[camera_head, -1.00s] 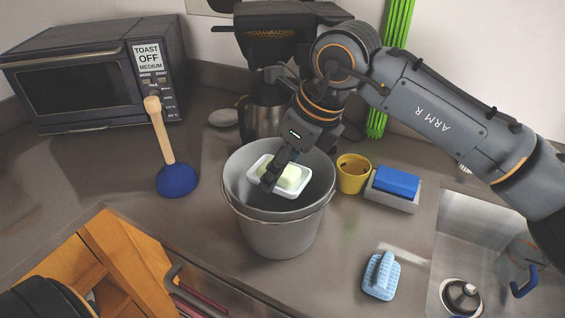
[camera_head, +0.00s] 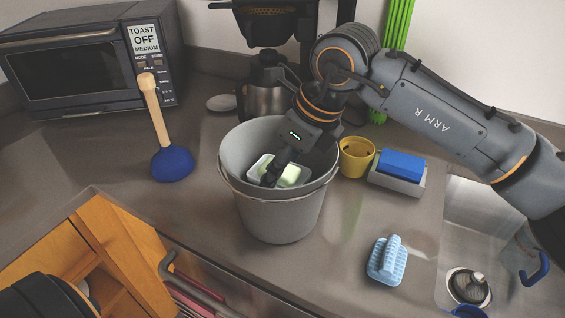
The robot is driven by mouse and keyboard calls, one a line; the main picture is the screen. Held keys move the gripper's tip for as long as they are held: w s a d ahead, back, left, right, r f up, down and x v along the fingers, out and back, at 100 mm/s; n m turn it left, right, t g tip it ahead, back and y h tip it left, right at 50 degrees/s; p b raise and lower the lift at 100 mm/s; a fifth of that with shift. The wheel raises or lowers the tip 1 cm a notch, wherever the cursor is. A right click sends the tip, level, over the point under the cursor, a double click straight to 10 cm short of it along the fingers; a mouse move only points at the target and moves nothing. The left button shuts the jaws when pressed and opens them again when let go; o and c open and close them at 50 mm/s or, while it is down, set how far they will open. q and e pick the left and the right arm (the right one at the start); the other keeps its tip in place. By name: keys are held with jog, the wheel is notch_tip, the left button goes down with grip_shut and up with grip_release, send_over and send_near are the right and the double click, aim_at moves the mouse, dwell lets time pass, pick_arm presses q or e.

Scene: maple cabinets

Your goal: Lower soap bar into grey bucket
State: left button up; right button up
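The grey bucket (camera_head: 281,212) stands upright on the counter in the middle of the head view. A pale green soap bar (camera_head: 291,177) sits in a white dish (camera_head: 262,163) inside the bucket's mouth, below the rim. My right gripper (camera_head: 272,178) reaches down into the bucket from the upper right, its fingers at the left part of the dish and soap. The fingers overlap the dish, and I cannot tell whether they grip it. The bucket's bottom is hidden. My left gripper is not in view.
A blue plunger (camera_head: 172,164) stands left of the bucket. A yellow cup (camera_head: 356,157) and a blue sponge in a grey holder (camera_head: 398,182) are to the right. A toaster oven (camera_head: 75,62) and coffee maker (camera_head: 277,28) stand behind.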

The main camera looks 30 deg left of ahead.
aim_at(282, 182)
jog(key=shift+f+b, duration=0.35)
jog(key=shift+f, duration=0.2)
jog(key=shift+d+f+b, duration=0.1)
jog(key=shift+f+b, duration=1.1)
jog(key=shift+f, duration=0.2)
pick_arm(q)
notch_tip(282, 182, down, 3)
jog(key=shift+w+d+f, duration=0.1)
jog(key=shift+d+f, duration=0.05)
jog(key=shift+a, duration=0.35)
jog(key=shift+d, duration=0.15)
pick_arm(e)
jog(key=o, duration=1.4)
